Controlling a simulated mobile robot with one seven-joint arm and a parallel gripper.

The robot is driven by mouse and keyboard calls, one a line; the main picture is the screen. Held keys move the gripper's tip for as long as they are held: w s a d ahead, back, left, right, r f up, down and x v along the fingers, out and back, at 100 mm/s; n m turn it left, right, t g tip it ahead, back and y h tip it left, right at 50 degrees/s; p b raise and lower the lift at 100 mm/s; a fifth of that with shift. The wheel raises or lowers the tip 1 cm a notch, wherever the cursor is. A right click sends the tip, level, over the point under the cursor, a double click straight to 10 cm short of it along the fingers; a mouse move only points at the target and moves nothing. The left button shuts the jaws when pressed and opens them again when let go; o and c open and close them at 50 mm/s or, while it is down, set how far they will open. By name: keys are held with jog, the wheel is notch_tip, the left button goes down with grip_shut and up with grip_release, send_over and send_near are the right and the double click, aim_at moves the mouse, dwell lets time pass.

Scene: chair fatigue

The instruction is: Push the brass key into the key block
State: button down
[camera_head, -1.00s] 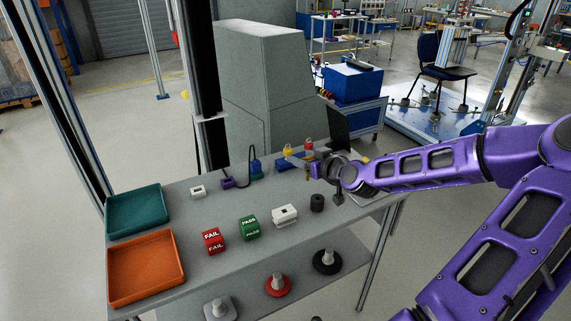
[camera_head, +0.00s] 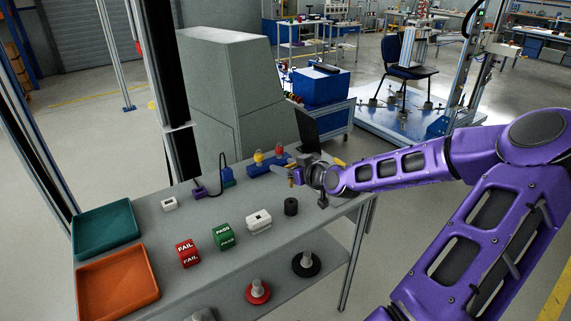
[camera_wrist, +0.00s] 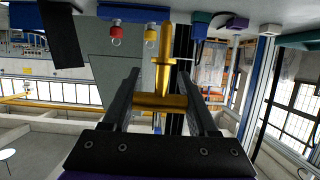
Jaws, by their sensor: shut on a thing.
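The brass key (camera_wrist: 163,75) has a straight shaft and a crosswise handle. My gripper (camera_wrist: 160,100) is shut on the handle, and the shaft points away from the wrist. In the head view my gripper (camera_head: 292,177) is above the back right of the grey table, with the key's brass colour just showing. No block is clearly labelled as the key block. Candidates are a purple block (camera_head: 199,193) with a black cable and a teal-blue block (camera_head: 227,176) beside it. The key tip appears free of any block in the wrist view, though depth is hard to judge.
A blue base (camera_head: 262,170) with yellow and red padlocks stands close left of my gripper. A dark upright panel (camera_head: 307,128) is behind. FAIL (camera_head: 187,254) and PASS (camera_head: 223,236) blocks, a white block (camera_head: 258,222) and a black cylinder (camera_head: 291,207) stand in front.

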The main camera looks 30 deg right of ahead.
jog(key=shift+f+b, duration=1.2)
jog(key=shift+f, duration=0.9)
jog(key=shift+f+b, duration=0.9)
jog(key=shift+f, duration=1.15)
dwell(0.3)
jog(key=shift+c, duration=0.5)
grip_release()
jog(key=a+p+v, duration=0.1)
jog(key=p+v, duration=0.4)
jog(key=v, duration=1.2)
jog(key=shift+s+d+p, duration=0.2)
jog(key=shift+d+p, duration=0.1)
jog(key=shift+d, duration=0.15)
